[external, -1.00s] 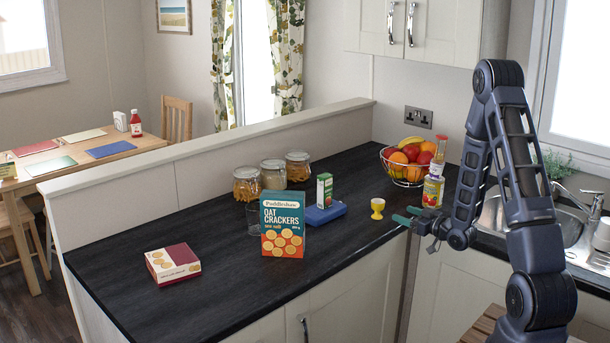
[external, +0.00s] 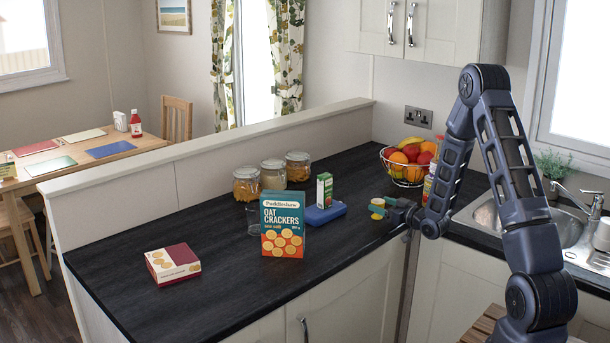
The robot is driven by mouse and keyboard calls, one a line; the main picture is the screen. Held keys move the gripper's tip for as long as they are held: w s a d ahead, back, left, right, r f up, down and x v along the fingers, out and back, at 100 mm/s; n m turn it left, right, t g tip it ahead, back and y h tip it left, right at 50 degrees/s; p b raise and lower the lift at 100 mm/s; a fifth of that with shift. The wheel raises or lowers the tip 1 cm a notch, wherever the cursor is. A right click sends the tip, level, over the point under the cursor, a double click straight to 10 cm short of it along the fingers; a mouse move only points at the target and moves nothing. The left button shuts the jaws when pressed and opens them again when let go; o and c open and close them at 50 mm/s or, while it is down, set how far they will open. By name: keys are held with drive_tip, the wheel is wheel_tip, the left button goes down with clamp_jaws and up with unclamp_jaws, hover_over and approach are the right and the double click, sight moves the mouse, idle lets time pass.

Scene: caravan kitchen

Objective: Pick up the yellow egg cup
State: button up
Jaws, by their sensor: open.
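A fruit bowl (external: 405,172) and a partly hidden bottle (external: 428,185) are behind my arm. A cracker box (external: 283,224) stands further left.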

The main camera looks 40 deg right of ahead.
drive_tip(key=shift+w, duration=0.35)
drive_tip(key=c, duration=1.1)
drive_tip(key=shift+o, duration=0.2)
drive_tip(key=shift+r, duration=0.1)
